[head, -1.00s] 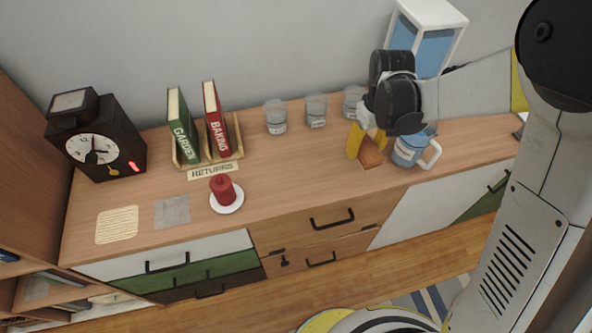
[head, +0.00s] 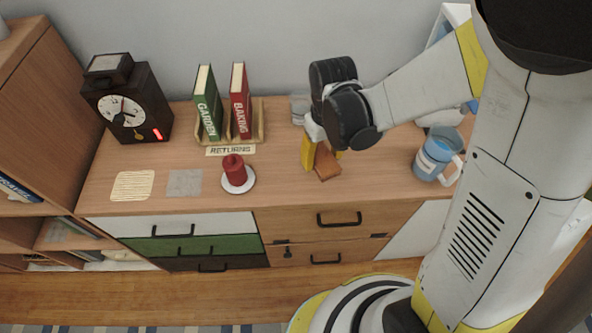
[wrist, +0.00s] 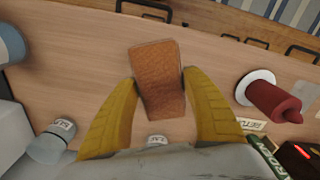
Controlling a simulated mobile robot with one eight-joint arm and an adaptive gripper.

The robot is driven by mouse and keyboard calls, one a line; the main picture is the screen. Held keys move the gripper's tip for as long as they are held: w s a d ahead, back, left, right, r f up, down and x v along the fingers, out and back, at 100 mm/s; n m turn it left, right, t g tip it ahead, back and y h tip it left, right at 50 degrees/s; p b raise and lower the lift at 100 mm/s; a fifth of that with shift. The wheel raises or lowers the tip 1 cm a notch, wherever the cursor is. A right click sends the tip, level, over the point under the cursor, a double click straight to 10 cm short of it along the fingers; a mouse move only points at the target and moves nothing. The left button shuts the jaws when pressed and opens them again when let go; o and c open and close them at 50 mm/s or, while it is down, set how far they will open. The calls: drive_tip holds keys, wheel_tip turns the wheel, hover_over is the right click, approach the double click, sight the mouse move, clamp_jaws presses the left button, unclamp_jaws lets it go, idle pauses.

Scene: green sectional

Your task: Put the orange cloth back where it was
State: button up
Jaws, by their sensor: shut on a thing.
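The orange cloth (head: 327,162) is a small rust-orange rectangle, pinched in my gripper (head: 317,157). In the wrist view the cloth (wrist: 157,72) sits between the two yellow fingertips of my gripper (wrist: 158,82), which press on its sides. The gripper is over the wooden counter, between the red candle (head: 233,170) and the blue mug (head: 437,158). How high the cloth is above the counter top is hard to tell. A cream striped cloth (head: 132,185) and a grey cloth (head: 184,183) lie flat on the left of the counter (head: 290,190).
The candle stands on a white saucer (head: 245,186). Behind it are a "RETURNS" sign (head: 230,151), a green book (head: 207,103) and a red book (head: 240,101). A dark clock (head: 128,105) stands at left. Counter between candle and mug is mostly clear.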

drive_tip(key=b, duration=0.2)
hover_over(299, 173)
wheel_tip(299, 173, down, 4)
drive_tip(key=shift+f+b, duration=0.95)
drive_tip(key=shift+f, duration=1)
drive_tip(key=o, duration=1.3)
wheel_tip(299, 173, up, 12)
drive_tip(key=p, duration=0.5)
drive_tip(key=shift+s+d+r+m+t, duration=0.7)
drive_tip(key=shift+s+d+r+t, duration=0.5)
drive_tip(key=shift+s+d+r, duration=0.85)
drive_tip(key=shift+s+d+r+m+t, duration=0.7)
drive_tip(key=shift+s+d+r+t, duration=0.65)
drive_tip(key=shift+d+r, duration=1.2)
drive_tip(key=shift+s+d+r+m+t, duration=0.7)
drive_tip(key=shift+s+d+r+t, duration=0.35)
drive_tip(key=shift+s+d+r, duration=1.1)
